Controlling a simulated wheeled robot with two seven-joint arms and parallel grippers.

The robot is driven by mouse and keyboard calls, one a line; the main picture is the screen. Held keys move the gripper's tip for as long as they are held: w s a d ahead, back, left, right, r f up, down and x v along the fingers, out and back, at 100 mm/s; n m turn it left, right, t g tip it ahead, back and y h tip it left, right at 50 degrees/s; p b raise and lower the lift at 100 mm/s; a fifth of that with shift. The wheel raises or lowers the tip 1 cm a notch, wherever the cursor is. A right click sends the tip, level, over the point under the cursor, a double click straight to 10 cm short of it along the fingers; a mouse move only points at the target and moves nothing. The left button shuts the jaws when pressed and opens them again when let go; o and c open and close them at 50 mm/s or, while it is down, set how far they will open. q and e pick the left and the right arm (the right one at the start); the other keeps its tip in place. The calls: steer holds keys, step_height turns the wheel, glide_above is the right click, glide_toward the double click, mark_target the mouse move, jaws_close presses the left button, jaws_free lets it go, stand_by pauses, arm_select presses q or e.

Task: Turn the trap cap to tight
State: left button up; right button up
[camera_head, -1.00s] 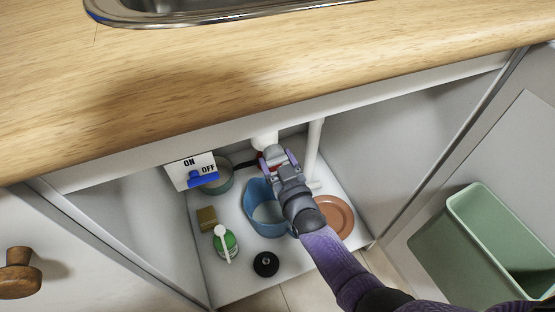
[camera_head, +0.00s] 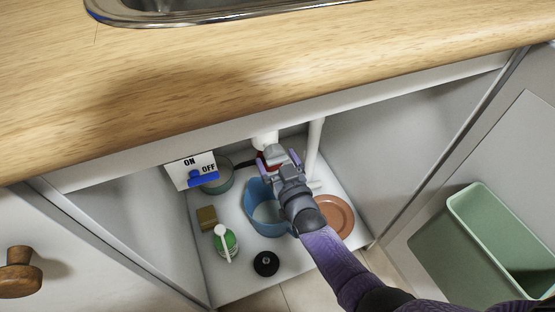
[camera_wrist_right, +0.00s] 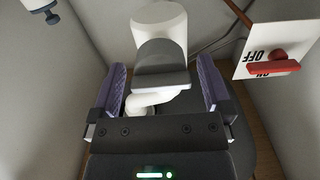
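The white trap pipe (camera_head: 265,138) hangs under the sink inside the cabinet, partly behind my right gripper. In the right wrist view, a dark grey cap-like part (camera_wrist_right: 162,68) sits on the white trap body (camera_wrist_right: 160,20); I take it for the trap cap. My right gripper (camera_head: 277,158) reaches in at the trap. In the wrist view its purple fingers (camera_wrist_right: 162,90) stand apart on either side of the cap, with a gap showing at each side. Any mark for tight on the cap cannot be made out. My left gripper is not in view.
A blue bucket (camera_head: 258,205) stands below my right gripper. Around it are a terracotta plate (camera_head: 340,215), a green-white bottle (camera_head: 226,243), a sponge (camera_head: 207,217) and a black round thing (camera_head: 266,263). An ON/OFF plate (camera_head: 180,168) is left of the gripper; a white pipe (camera_head: 314,150) is right.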

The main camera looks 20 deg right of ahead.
steer(key=shift+s+r, duration=0.1)
steer(key=shift+s, duration=0.1)
steer(key=s+p, duration=0.4)
steer(key=s, duration=0.5)
steer(key=shift+s+d+p, duration=0.2)
steer(key=shift+s+p, duration=0.05)
steer(key=shift+p, duration=0.15)
